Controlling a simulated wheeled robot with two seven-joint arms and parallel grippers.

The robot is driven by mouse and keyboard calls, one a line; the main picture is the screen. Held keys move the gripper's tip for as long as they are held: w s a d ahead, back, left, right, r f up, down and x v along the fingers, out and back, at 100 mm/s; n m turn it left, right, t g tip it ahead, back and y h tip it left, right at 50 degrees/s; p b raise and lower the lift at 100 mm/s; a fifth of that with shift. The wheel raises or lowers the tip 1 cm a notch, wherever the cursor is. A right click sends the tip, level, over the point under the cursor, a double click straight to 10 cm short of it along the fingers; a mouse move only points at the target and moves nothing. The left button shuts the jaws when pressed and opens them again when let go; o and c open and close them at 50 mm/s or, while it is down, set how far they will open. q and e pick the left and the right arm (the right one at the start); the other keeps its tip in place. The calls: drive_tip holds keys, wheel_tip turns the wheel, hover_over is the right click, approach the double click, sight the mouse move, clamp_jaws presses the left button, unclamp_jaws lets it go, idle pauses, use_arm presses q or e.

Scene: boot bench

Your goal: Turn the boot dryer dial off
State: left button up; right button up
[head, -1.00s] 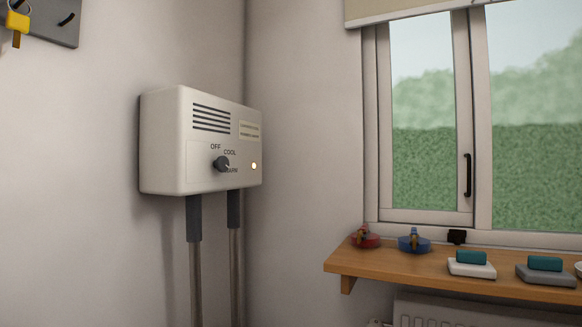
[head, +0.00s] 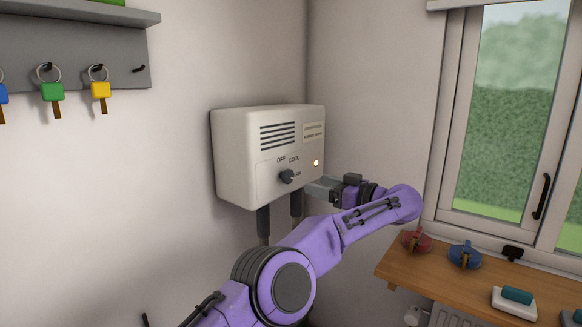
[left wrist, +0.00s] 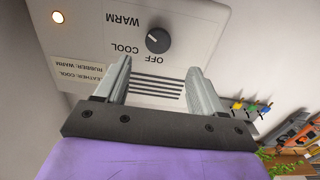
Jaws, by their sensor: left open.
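The boot dryer (head: 240,160) is a white box on the wall, with vent slots and a lit indicator light (head: 316,163). Its dark dial (head: 287,177) has OFF, COOL and WARM labels around it. In the left wrist view the dial (left wrist: 158,40) shows a small pale mark that seems to face the WARM side. My left gripper (head: 310,186) is open and empty, just right of the dial in the head view. In the left wrist view the dial lies beyond and between the fingertips (left wrist: 160,66), apart from them. My right gripper is not in view.
A grey key rack (head: 80,55) with green, yellow and blue keys hangs at upper left. A wooden shelf (head: 400,265) under the window holds a red item (head: 416,241), a blue item (head: 464,255) and a brush-like block (head: 514,302). Two pipes run down below the dryer.

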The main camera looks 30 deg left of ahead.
sight(290, 178)
use_arm(q)
drive_tip(key=a, duration=0.3)
drive_tip(key=a+p, duration=0.1)
drive_tip(key=a, duration=0.2)
drive_tip(key=w+a, duration=0.1)
drive_tip(key=a, duration=0.2)
drive_tip(key=shift+a+f+p, duration=0.1)
drive_tip(key=shift+a+p, duration=0.25)
drive_tip(key=shift+a, duration=0.05)
drive_tip(key=shift+w+a+f, duration=0.1)
drive_tip(key=shift+a, duration=0.1)
drive_tip(key=c, duration=1)
